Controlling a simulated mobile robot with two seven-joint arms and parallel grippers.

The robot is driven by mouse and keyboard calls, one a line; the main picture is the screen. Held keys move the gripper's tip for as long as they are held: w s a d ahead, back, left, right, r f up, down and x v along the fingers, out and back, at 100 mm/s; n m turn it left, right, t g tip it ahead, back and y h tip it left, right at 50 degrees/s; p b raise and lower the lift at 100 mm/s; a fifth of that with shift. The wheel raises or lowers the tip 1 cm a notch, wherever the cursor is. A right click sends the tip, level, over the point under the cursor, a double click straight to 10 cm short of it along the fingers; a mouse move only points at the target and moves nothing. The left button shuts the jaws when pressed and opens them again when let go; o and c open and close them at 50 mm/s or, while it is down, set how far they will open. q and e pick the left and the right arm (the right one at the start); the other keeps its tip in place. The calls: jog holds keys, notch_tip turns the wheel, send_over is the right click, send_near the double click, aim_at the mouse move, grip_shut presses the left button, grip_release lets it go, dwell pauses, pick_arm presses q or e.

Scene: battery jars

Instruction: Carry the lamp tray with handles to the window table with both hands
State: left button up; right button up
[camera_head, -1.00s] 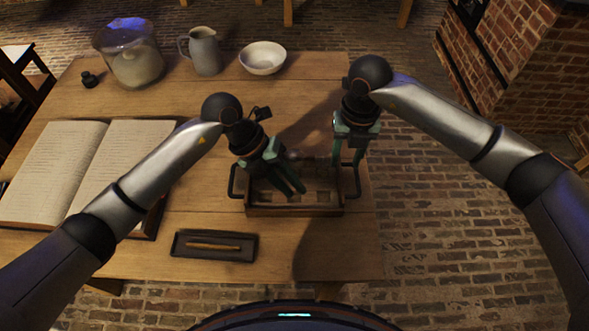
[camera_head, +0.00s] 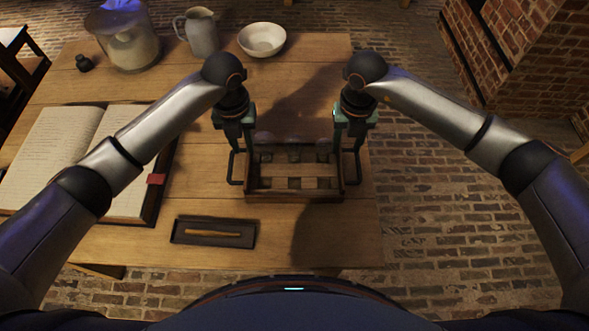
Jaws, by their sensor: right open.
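The lamp tray (camera_head: 293,196) is a dark wooden box with slots inside, lying near the table's right edge. Pale rounded glass shapes show faintly at its back edge. It has a dark left handle (camera_head: 233,180) and a dark right handle (camera_head: 358,181). My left gripper (camera_head: 241,150) points down over the left handle, its fingers apart. My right gripper (camera_head: 348,150) points down over the right handle, open. The fingertips are close to the handles; whether they touch is unclear. The window table cannot be made out for sure.
The tray rests on a wooden table (camera_head: 330,235). A pen tray (camera_head: 240,242), an open book (camera_head: 125,150), a glass jar (camera_head: 132,50), a jug (camera_head: 201,35) and a white bowl (camera_head: 262,42) are on it. Brick floor (camera_head: 450,220) is clear at right.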

aim_at(247, 163)
pick_arm(q)
notch_tip(247, 163, down, 8)
jog(key=shift+f, duration=0.2)
pick_arm(e)
notch_tip(247, 163, down, 8)
jog(key=shift+f, duration=0.2)
pick_arm(q)
jog(key=shift+c, duration=0.2)
pick_arm(e)
jog(key=shift+c, duration=0.2)
pick_arm(q)
grip_shut()
pick_arm(e)
jog(key=c, duration=0.4)
grip_shut()
pick_arm(q)
jog(key=shift+r, duration=0.1)
pick_arm(e)
jog(key=shift+r, duration=0.1)
